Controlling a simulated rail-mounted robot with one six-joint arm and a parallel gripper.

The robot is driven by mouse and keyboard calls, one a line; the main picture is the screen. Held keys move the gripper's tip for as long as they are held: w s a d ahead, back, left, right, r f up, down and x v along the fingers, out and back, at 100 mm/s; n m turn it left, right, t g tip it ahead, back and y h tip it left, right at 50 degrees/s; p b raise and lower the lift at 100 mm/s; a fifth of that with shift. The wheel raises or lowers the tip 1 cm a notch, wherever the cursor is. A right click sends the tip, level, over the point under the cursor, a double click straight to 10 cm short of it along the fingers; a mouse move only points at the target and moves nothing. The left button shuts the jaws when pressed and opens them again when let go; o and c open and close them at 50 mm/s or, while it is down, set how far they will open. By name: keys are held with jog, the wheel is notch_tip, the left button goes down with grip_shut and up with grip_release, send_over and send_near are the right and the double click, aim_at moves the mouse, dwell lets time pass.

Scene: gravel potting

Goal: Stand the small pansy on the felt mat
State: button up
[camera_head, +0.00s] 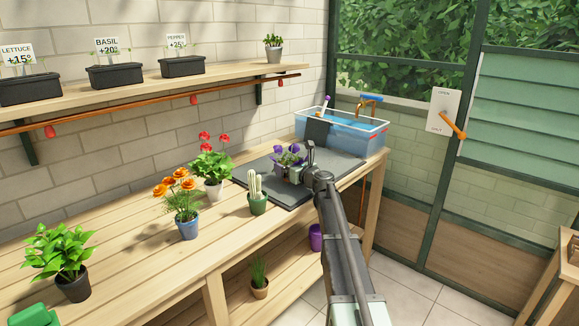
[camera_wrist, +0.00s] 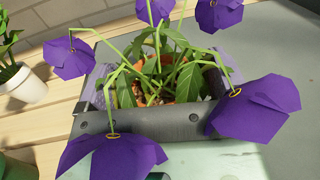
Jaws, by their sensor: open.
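The small pansy, with purple flowers and green leaves (camera_head: 287,155), stands upright at the dark grey felt mat (camera_head: 262,172) on the bench. Its pot is mostly hidden by my gripper (camera_head: 295,174). In the wrist view the pansy's flowers (camera_wrist: 254,108) spread over and around my gripper (camera_wrist: 155,88), with leaves and brown soil between the two jaws. The jaws are open around the plant. The pot's base is hidden, so its contact with the mat does not show directly.
A cactus in a green pot (camera_head: 258,203) stands close by at the mat's front left edge. A red-flowered plant (camera_head: 213,165) and orange flowers in a blue pot (camera_head: 188,226) stand farther left. A blue water tub (camera_head: 350,133) stands behind the mat. The bench's front edge is near.

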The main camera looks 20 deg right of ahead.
jog(key=shift+s+r, duration=0.2)
jog(key=v, duration=1.1)
jog(key=shift+s+d+f, duration=0.1)
jog(key=shift+s+d, duration=0.05)
jog(key=shift+s, duration=0.15)
